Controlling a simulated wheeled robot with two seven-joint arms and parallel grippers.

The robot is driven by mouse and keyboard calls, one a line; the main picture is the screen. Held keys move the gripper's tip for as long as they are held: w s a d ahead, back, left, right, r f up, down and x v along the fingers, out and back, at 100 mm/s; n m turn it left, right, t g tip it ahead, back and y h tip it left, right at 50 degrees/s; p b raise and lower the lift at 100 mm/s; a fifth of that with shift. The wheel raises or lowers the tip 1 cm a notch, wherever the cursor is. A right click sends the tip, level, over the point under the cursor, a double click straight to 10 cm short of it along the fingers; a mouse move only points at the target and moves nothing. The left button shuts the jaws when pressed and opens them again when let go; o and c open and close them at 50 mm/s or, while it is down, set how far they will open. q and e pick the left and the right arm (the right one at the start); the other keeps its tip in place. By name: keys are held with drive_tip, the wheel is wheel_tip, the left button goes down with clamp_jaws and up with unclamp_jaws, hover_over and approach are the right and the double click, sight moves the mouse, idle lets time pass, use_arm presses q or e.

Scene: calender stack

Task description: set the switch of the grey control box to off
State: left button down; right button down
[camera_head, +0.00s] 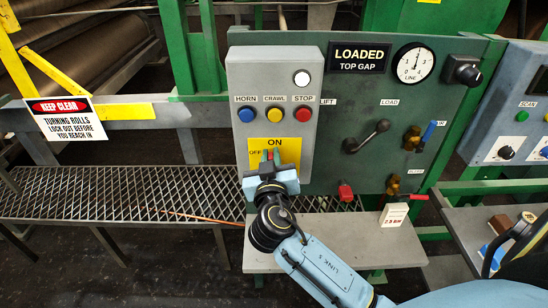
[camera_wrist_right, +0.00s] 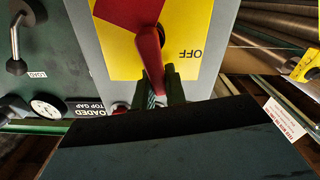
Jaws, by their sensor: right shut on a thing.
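The red switch handle (camera_wrist_right: 149,50) points toward the ON side, leaning slightly toward OFF. My right gripper (camera_head: 270,158) is at the plate, its fingers (camera_wrist_right: 160,92) shut on the handle's end. The gripper hides most of the switch in the head view. My left gripper is not in view.
Right of the box, a green panel (camera_head: 345,120) carries a gauge (camera_head: 413,63), a grey lever (camera_head: 367,136) and coloured valve handles. A grey shelf (camera_head: 350,245) runs below. A mesh walkway (camera_head: 120,190) and a KEEP CLEAR sign (camera_head: 66,120) are at left.

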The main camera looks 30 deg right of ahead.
drive_tip(key=n, duration=0.2)
drive_tip(key=a+f+n, duration=0.1)
drive_tip(key=n, duration=0.2)
drive_tip(key=w+a+n, duration=0.1)
drive_tip(key=n, duration=0.1)
drive_tip(key=shift+w+f, duration=0.1)
drive_tip(key=shift+f, duration=0.05)
drive_tip(key=n, duration=0.1)
drive_tip(key=f+n, duration=0.1)
drive_tip(key=n, duration=0.3)
drive_tip(key=shift+w+a+f, duration=0.2)
drive_tip(key=shift+a+f, duration=0.05)
drive_tip(key=shift+a, duration=0.1)
drive_tip(key=shift+a+f+n+p, duration=0.1)
drive_tip(key=shift+f+n+p, duration=0.25)
drive_tip(key=shift+n, duration=0.5)
drive_tip(key=shift+f+n+p, duration=0.2)
drive_tip(key=shift+f+n, duration=0.1)
drive_tip(key=shift+n, duration=0.55)
drive_tip(key=shift+f, duration=0.1)
drive_tip(key=c, duration=1.5)
unclamp_jaws()
drive_tip(key=shift+o, duration=0.2)
drive_tip(key=b+v, duration=0.2)
drive_tip(key=v, duration=1.1)
drive_tip(key=shift+s, duration=0.15)
